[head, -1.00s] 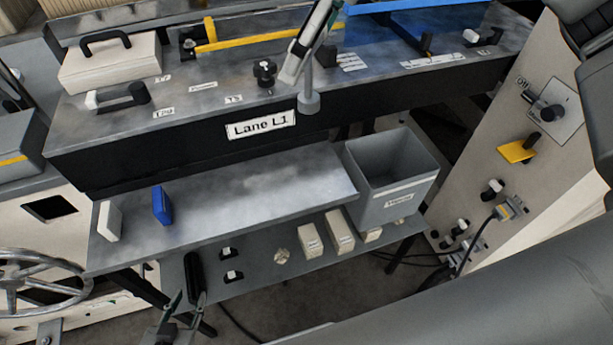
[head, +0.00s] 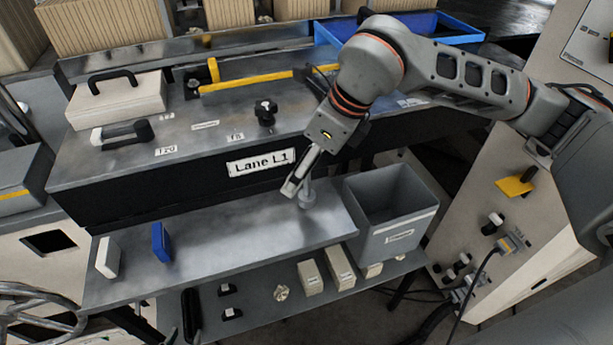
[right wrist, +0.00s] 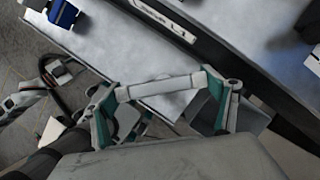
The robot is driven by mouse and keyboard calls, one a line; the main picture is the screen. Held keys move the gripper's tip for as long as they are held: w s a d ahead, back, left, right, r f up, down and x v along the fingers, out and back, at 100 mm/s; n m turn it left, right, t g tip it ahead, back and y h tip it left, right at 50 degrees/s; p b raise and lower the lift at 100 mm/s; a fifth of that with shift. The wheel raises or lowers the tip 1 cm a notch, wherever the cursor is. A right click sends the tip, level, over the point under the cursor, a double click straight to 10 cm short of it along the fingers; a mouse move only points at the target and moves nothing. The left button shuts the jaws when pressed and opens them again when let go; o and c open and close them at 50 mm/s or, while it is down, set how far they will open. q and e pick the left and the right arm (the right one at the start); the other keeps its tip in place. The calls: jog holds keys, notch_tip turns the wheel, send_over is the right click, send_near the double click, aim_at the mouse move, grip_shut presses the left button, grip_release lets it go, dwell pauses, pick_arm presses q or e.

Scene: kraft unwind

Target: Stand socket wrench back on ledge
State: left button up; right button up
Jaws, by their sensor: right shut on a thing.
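The socket wrench (head: 307,196), a grey post with a wider round lower end, is upright over the right part of the metal ledge (head: 225,235). My right gripper (head: 303,170) comes down on it from above, shut on its upper part. I cannot tell whether the wrench's lower end touches the ledge. In the right wrist view a pale bar (right wrist: 165,86) spans between the fingertips of the right gripper. Only a trace of my left gripper (head: 170,336) shows at the bottom edge; its jaws are hidden.
A grey bin (head: 394,215) stands just right of the ledge. A blue block (head: 161,242) and a white block (head: 107,257) stand at its left end. The Lane L1 front face (head: 190,178) rises behind. The middle of the ledge is clear. A lower shelf (head: 255,312) holds small boxes.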

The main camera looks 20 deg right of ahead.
aim_at(307, 194)
jog(key=shift+f, duration=1.95)
jog(key=o, duration=1)
jog(key=shift+f, duration=0.1)
jog(key=shift+o, duration=0.2)
jog(key=shift+r, duration=0.35)
jog(key=b+v, duration=0.1)
jog(key=v, duration=1)
jog(key=shift+r, duration=0.25)
jog(key=shift+s+d, duration=0.1)
